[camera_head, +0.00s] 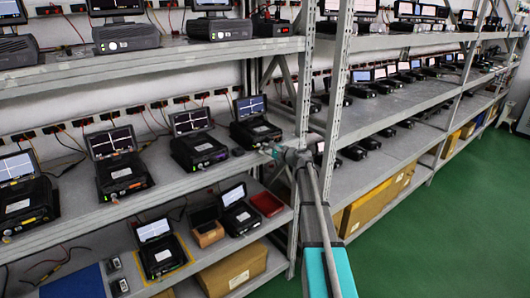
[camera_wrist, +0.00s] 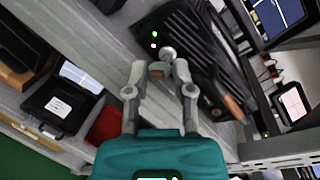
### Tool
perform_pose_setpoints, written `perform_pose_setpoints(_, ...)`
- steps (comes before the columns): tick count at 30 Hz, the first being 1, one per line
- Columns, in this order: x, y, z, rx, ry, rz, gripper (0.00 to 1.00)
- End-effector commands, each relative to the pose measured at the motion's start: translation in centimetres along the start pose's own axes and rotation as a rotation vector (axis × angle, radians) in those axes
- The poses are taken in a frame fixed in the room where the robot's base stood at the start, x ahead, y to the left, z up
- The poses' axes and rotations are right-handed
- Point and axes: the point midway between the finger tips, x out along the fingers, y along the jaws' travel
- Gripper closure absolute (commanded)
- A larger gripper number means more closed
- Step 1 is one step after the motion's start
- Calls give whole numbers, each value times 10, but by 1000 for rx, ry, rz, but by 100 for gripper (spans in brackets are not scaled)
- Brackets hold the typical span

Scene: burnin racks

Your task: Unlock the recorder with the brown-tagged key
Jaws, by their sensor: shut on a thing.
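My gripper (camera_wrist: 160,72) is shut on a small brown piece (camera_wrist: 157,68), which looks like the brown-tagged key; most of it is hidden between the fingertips. A round silver part (camera_wrist: 167,53) shows just past the fingertips, beside the front of a black recorder (camera_wrist: 200,60). I cannot tell whether the key is in a lock or only close to it. A green light (camera_wrist: 155,35) glows near the silver part. In the head view, my gripper (camera_head: 274,150) is at the front right of a recorder (camera_head: 255,133) with a raised lit screen, at the right end of the middle shelf.
More recorders with raised screens (camera_head: 118,175) stand along the same shelf to the left. A rack post (camera_head: 305,90) is close to the right of my gripper. Below are a red tray (camera_head: 267,204), a brown box (camera_head: 206,228) and a cardboard box (camera_head: 232,272). The green floor is clear at right.

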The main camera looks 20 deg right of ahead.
Motion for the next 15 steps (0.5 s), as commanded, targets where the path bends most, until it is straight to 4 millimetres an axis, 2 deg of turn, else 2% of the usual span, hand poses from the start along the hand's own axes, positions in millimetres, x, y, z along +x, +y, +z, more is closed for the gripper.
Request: perform_pose_setpoints(15, -1, 2, 0, 76, -19, -7, 100)
